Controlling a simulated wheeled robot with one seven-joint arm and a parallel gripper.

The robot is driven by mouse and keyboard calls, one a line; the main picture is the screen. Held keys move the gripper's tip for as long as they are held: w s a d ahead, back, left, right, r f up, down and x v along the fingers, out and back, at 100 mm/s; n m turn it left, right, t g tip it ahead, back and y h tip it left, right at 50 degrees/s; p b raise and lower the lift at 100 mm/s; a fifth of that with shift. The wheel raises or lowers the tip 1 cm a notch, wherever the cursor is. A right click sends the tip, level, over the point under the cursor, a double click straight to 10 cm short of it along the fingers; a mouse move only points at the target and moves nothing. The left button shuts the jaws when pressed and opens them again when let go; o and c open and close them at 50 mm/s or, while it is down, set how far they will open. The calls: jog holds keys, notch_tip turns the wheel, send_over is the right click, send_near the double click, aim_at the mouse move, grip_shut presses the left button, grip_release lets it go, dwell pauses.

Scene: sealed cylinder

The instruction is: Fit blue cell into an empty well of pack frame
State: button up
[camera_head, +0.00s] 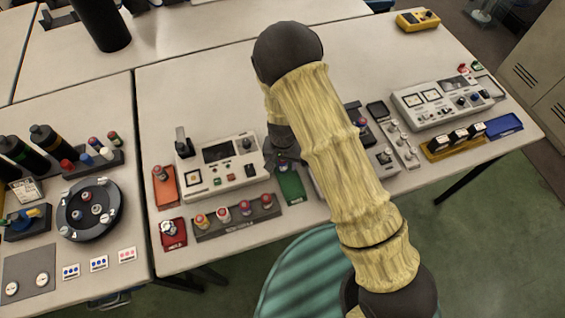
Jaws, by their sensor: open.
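My gripper (283,158) is at the far end of my arm, low over the table between the white instrument and a green mat (291,186). It is small and dark here; its fingers are partly hidden, and I see nothing clearly held. A long grey rack (238,218) left of the mat holds several short cylinders with red or orange tops; it may be the pack frame, but I cannot tell. A dark rack (95,163) on the left table holds small cylinders, one with a blue top (106,153). I cannot tell which is the blue cell.
A white instrument (218,165) stands left of my gripper. A second instrument (441,101), a yellow tray (455,144) and a blue tray (504,126) are right. The table's back is mostly clear.

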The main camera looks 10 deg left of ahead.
jog(key=c, duration=1.2)
jog(key=shift+r, duration=0.1)
notch_tip(320, 180, up, 10)
jog(key=shift+f+b, duration=0.1)
jog(key=shift+b, duration=0.5)
